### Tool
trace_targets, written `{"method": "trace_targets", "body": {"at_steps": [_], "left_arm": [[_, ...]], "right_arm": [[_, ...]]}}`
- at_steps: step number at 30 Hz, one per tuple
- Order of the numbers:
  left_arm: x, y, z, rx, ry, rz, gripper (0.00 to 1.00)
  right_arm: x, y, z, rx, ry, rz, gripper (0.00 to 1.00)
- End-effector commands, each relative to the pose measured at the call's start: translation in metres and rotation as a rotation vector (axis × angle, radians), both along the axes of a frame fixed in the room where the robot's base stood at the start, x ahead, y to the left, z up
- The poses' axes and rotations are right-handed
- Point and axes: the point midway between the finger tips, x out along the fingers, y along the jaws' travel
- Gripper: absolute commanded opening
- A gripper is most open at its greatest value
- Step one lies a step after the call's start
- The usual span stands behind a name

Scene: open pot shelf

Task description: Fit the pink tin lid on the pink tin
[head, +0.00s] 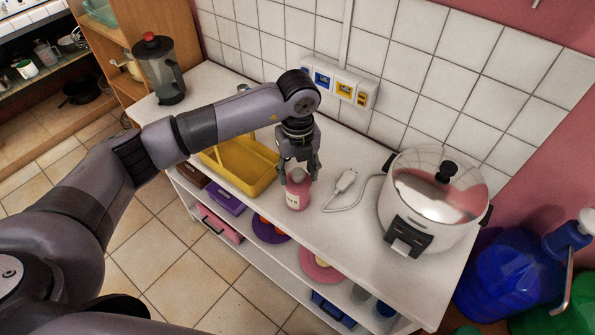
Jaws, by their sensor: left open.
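The pink tin (297,196) with a pale label stands upright on the white counter, near its front edge. My left gripper (298,173) is above it, pointing down and open, with its fingers at either side of the tin's top. A pink rounded top, which looks like the pink tin lid (296,176), shows between the fingers. The fingers partly hide it, and I cannot tell whether it sits fully on the tin or whether the fingers touch it. My right gripper is not in view.
A yellow caddy (243,178) stands left of the tin. A white plug with cable (345,182) lies to the right, then a large rice cooker (434,203). A glass jug (160,70) is at the far left end. Plates and boxes fill the shelf below.

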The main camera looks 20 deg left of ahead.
Motion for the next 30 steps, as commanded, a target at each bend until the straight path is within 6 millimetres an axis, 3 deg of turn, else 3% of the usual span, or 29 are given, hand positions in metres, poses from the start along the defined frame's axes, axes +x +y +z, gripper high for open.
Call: {"method": "trace_targets", "body": {"at_steps": [15,21,30], "left_arm": [[0.002,0.000,0.098,0.001,-0.003,0.000,0.49],[0.001,0.000,0.113,0.001,0.000,0.000,0.49],[0.001,0.000,0.114,0.001,0.001,0.000,0.49]], "right_arm": [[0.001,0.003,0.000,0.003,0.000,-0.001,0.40],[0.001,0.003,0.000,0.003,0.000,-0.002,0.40],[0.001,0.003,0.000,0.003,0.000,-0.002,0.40]]}}
